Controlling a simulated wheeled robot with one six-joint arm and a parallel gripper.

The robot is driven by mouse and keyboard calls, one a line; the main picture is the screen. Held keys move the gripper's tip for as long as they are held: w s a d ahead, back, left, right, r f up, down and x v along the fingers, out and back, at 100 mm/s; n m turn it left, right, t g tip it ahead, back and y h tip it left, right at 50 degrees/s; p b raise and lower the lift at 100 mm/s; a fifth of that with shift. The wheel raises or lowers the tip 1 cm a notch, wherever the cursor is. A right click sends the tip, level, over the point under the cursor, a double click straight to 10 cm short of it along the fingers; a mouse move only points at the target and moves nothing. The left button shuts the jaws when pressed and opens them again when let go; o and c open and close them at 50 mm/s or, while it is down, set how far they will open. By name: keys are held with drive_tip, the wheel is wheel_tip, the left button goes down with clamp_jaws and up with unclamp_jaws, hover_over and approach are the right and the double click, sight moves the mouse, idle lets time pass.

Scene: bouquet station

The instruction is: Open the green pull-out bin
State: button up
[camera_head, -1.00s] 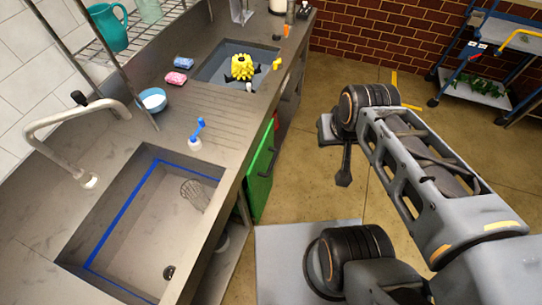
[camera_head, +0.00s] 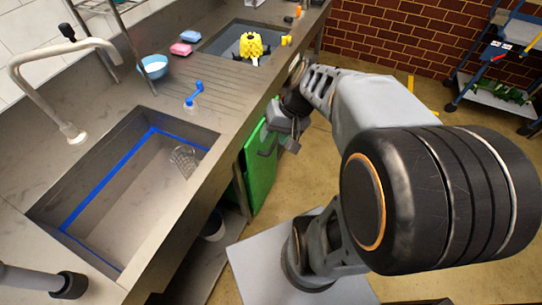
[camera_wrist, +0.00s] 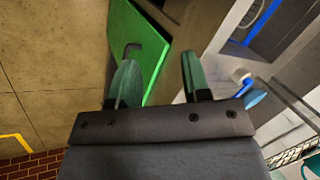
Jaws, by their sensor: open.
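The green pull-out bin (camera_head: 263,178) shows its upright green front under the counter edge, left of my arm in the head view. Its dark handle (camera_head: 267,146) is near the top of that front. In the wrist view the green front (camera_wrist: 143,40) is ahead and left of centre, with the dark handle (camera_wrist: 130,48) close beyond the left fingertip. My gripper (camera_wrist: 158,70) is open, with the green front's edge showing between its fingers. No contact with the handle can be made out. In the head view my wrist partly covers the counter edge beside the bin.
The counter holds a front sink (camera_head: 130,185), a blue-handled brush (camera_head: 193,95) and a blue bowl (camera_head: 153,67). A yellow flower bunch (camera_head: 251,45) is in the rear sink. A blue cart (camera_head: 497,75) stands far right. Open floor lies right of the bin.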

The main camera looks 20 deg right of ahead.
drive_tip(key=w+d+f+m+t+y+b, duration=0.1)
drive_tip(key=w+d+f+y+b, duration=0.15)
drive_tip(key=f+b, duration=0.4)
drive_tip(key=w+d+f+m+t+y+b, duration=0.1)
drive_tip(key=w+d+f+m+y+b, duration=0.2)
drive_tip(key=f, duration=0.6)
drive_tip(key=m+t+b, duration=0.3)
drive_tip(key=t+b, duration=0.5)
drive_tip(key=b, duration=0.3)
approach(275, 141)
drive_tip(key=x, duration=0.3)
drive_tip(key=b+x, duration=0.1)
drive_tip(key=x, duration=0.2)
drive_tip(key=b+x, duration=0.1)
drive_tip(key=x, duration=0.3)
drive_tip(key=shift+f, duration=0.45)
drive_tip(key=shift+c, duration=0.2)
clamp_jaws()
